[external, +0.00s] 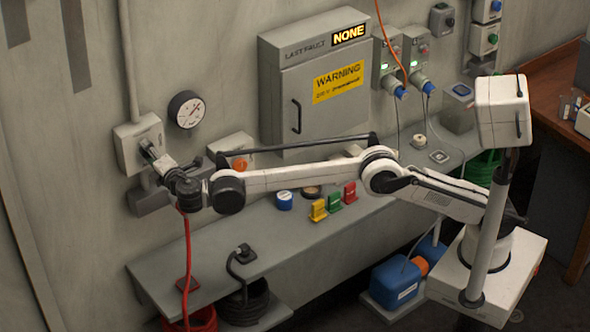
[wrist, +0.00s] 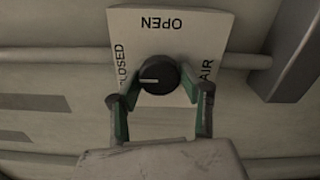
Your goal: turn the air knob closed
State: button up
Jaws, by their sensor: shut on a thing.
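The air knob (wrist: 158,75) is round and black with a white pointer line. It sits on a pale plate (wrist: 222,30) marked OPEN, CLOSED and AIR. The pointer line lies towards the picture's left, on the side of the word CLOSED. My gripper (wrist: 160,92) has its two green-lined fingers on either side of the knob and is shut on it. In the external view my gripper (external: 152,153) reaches the grey wall box (external: 127,143) at the left. The knob is hidden there behind my gripper.
A round gauge (external: 187,110) is on the wall just right of the box. A grey cabinet (external: 290,100) with a warning label stands further right. Pipes run beside the plate.

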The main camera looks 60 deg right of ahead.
dwell(0.4)
jog(key=o, duration=1.1)
jog(key=shift+o, duration=0.2)
jog(key=v, duration=1.2)
